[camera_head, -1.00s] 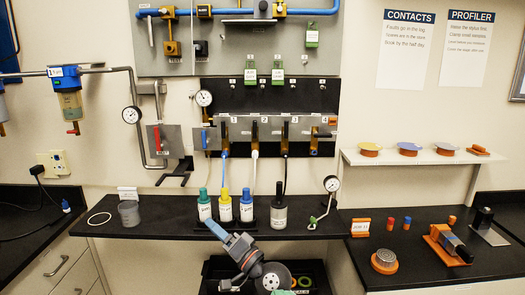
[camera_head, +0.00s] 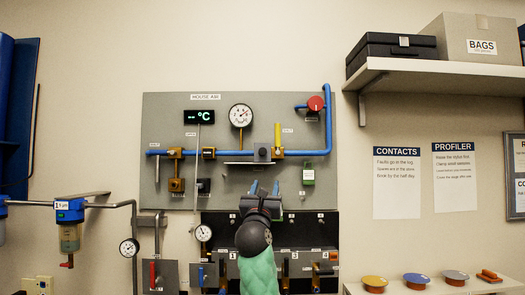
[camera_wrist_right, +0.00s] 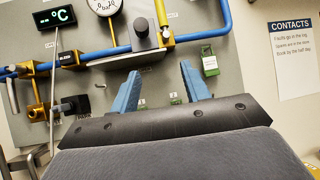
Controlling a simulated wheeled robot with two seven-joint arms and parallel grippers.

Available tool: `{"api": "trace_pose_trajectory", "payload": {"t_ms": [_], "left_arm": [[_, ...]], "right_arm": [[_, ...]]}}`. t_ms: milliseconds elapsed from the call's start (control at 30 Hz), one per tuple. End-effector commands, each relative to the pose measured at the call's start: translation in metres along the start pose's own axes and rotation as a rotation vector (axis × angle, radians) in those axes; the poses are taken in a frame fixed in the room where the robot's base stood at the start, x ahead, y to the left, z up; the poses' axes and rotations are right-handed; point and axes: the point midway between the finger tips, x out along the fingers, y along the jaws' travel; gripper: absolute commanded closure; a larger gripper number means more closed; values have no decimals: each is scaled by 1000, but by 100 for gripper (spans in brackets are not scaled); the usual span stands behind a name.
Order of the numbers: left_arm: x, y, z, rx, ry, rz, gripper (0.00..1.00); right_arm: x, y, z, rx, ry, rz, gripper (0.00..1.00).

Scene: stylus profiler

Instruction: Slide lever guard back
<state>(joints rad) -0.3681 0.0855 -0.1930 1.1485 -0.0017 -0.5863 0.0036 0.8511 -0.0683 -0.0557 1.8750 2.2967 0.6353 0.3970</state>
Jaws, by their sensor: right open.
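The yellow lever (camera_head: 278,136) stands upright on the blue pipe of the house air panel; it also shows in the right wrist view (camera_wrist_right: 162,14). Left of it, a grey block with a dark knob (camera_head: 263,153) sits by a thin plate at the pipe, and appears in the right wrist view (camera_wrist_right: 143,32). This may be the lever guard; I cannot tell for sure. My right gripper (camera_head: 265,187) is open and empty, its blue fingers (camera_wrist_right: 160,80) pointing up at the panel, below the block and apart from it in the picture. My left gripper is out of view.
A green tag (camera_head: 308,174) hangs right of my right gripper. Brass valves (camera_head: 175,168) sit on the left of the pipe. A gauge (camera_head: 240,116) and a red knob (camera_head: 316,103) are above. A shelf with a box (camera_head: 480,55) is at upper right.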

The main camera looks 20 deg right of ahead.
Motion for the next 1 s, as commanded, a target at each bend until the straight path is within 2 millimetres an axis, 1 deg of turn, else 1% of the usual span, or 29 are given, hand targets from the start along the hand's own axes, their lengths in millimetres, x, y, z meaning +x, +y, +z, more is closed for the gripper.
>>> {"api": "trace_pose_trajectory", "payload": {"t_ms": [33, 100, 200, 333, 467, 600, 1000], "left_arm": [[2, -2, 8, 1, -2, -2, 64], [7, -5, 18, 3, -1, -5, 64], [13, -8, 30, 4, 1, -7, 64], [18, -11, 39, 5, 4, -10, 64], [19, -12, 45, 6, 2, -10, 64], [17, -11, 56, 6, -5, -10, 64], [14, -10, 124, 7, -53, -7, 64]], "right_arm": [[18, 2, 16, 62, 40, 2, 54], [34, 6, 28, 139, 99, 11, 54], [50, 12, 40, 220, 169, 27, 54], [61, 18, 51, 285, 226, 45, 54], [67, 21, 54, 308, 250, 53, 54], [78, 22, 54, 308, 252, 53, 54], [123, 26, 43, 307, 250, 53, 54]]}}
